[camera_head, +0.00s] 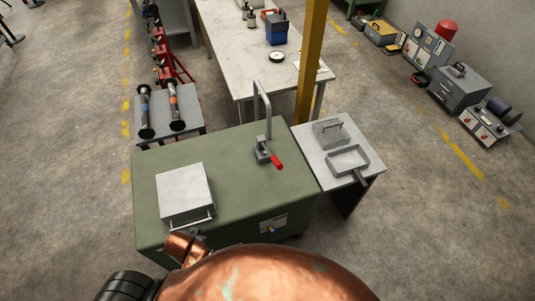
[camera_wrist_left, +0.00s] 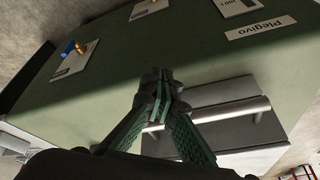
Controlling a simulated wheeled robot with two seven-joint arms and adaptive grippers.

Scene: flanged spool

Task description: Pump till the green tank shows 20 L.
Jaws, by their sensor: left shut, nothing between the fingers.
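The green tank (camera_head: 235,205) stands in front of me in the head view. On its top sits a pump (camera_head: 265,152) with a tall grey bent bar and a short red handle (camera_head: 277,163). A plate with a blue part (camera_head: 270,229) is on its front face. In the left wrist view the green surface (camera_wrist_left: 130,50) carries a plate with a blue and brass fitting (camera_wrist_left: 77,48) and a partly cut-off plate (camera_wrist_left: 236,5); no level is readable. My left gripper (camera_wrist_left: 157,85) is shut and empty in front of this surface. My right gripper is not in view.
A grey box (camera_head: 186,190) with a front bar sits on the tank's left; the bar (camera_wrist_left: 215,113) appears close behind my left fingers. A side table (camera_head: 312,140) with a wire basket and tray adjoins on the right. A yellow post (camera_head: 312,60) stands behind.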

